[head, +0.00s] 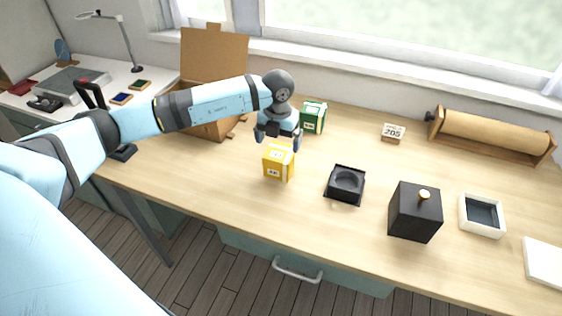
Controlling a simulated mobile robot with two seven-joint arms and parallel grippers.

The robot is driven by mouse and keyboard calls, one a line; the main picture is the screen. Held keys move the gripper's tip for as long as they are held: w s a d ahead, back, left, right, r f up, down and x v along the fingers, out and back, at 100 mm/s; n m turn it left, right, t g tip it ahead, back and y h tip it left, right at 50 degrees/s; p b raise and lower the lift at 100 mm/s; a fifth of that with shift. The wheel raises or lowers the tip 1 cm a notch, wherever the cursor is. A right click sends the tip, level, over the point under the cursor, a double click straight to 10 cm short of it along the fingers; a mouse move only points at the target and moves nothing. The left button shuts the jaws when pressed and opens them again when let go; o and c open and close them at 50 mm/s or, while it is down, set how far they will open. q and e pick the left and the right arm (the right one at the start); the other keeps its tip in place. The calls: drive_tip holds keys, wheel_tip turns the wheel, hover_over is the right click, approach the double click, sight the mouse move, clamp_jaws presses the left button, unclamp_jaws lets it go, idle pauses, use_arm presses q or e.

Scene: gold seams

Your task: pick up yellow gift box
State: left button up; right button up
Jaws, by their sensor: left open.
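The yellow gift box (278,165) stands on the wooden table, left of the middle of the head view. It is a small cube with a white label on its front. My left gripper (277,144) is open, pointing down just above and behind the top of the yellow box. Its fingers overlap the box's top edge in the picture, and I cannot tell whether they touch it. My right gripper is not in view.
A green box (313,117) stands close behind the gripper. An open cardboard box (213,62) is behind my left arm. A black tray (345,185), a black box with a gold knob (415,212) and a white tray (482,216) stand to the right. A paper roll holder (490,136) is at the back.

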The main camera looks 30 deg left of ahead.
sight(280, 152)
use_arm(q)
drive_tip(key=shift+w+d+f, duration=0.1)
drive_tip(key=shift+w+f, duration=0.05)
drive_tip(key=shift+f, duration=1.55)
drive_tip(key=shift+w+d+f, duration=0.1)
drive_tip(key=shift+f, duration=1.6)
drive_tip(key=c, duration=0.9)
